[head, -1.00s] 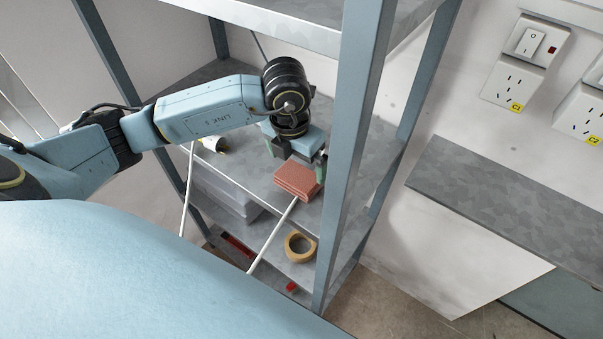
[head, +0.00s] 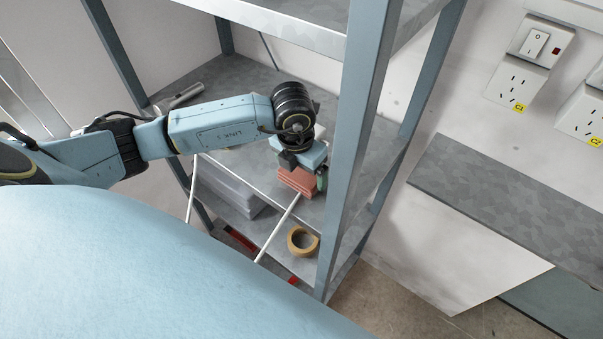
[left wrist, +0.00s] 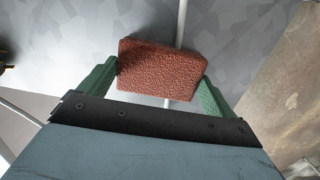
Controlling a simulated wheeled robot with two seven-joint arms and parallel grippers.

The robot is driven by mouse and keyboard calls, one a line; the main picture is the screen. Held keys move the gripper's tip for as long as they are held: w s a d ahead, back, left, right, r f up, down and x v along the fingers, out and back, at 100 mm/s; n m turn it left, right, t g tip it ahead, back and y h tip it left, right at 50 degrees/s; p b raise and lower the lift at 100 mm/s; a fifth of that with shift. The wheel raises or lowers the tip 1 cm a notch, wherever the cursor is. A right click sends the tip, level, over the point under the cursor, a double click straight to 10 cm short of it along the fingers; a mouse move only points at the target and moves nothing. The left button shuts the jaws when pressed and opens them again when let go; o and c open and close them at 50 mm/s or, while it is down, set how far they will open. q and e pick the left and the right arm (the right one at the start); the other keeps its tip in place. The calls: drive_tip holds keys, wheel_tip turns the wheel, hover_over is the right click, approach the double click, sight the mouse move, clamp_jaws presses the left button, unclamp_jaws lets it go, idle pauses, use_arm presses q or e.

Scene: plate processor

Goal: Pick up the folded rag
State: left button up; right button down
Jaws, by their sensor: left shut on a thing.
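The folded rag (head: 297,181) is a reddish-brown layered block on the middle shelf of the metal rack in the head view. My left gripper (head: 303,175) is over it with its fingers reaching down at its sides. In the left wrist view the rag (left wrist: 160,70) sits between the two green fingers of my left gripper (left wrist: 160,84), which is shut on it. I cannot tell whether the rag is clear of the shelf. My right gripper is not in view.
The grey shelf (head: 252,165) has a blue-grey upright (head: 350,150) close to the right of my left gripper. A metal cylinder (head: 180,98) lies at the back left.

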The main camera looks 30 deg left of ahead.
sight(301, 173)
use_arm(q)
wheel_tip(301, 173, up, 10)
drive_tip(key=b, duration=0.1)
idle(0.4)
